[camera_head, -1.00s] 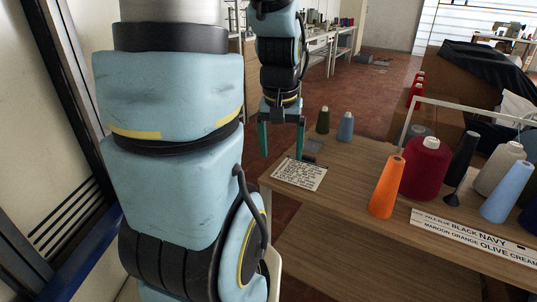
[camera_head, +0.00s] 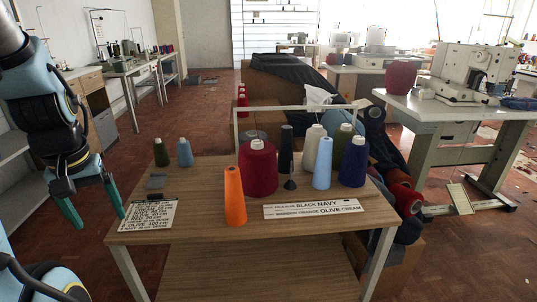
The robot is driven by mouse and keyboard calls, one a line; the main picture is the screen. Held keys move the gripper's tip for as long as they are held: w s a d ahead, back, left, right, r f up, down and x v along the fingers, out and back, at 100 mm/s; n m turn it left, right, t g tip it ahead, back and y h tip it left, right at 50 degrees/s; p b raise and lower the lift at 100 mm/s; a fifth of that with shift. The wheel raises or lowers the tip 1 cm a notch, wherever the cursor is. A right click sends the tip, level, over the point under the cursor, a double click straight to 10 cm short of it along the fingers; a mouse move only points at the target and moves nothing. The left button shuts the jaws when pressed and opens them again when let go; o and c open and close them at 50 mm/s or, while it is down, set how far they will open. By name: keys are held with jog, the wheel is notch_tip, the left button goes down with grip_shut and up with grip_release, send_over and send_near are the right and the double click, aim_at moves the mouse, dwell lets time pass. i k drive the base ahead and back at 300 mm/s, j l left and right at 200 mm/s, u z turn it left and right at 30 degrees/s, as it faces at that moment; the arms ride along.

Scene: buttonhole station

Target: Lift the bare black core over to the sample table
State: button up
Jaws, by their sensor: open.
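A slim black cone (camera_head: 286,148) stands upright among the thread cones on the wooden table, behind a small dark piece (camera_head: 290,184) with a narrow neck and flared foot. I cannot tell for sure which of these is the bare black core. My gripper (camera_head: 100,220) is at the left, pointing down with its teal fingers spread. It is empty and beside the table's left end, well apart from both black things. I cannot tell which surface is the sample table.
The wooden table (camera_head: 200,200) carries an orange cone (camera_head: 235,197), a maroon cone (camera_head: 258,170), cream, blue, olive and navy cones, a label strip (camera_head: 313,208) and a written card (camera_head: 148,215). A thin pale frame (camera_head: 236,128) rises behind. A white sewing-machine table (camera_head: 440,112) stands right.

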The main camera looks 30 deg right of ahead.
aim_at(286, 156)
jog(key=l+u, duration=0.15)
jog(key=l, duration=0.4)
jog(key=l+u, duration=0.1)
jog(key=l, duration=0.45)
jog(key=k+l+u, duration=0.15)
jog(key=l, duration=0.35)
jog(key=l+u, duration=0.1)
jog(key=l, duration=0.45)
jog(key=k, duration=0.05)
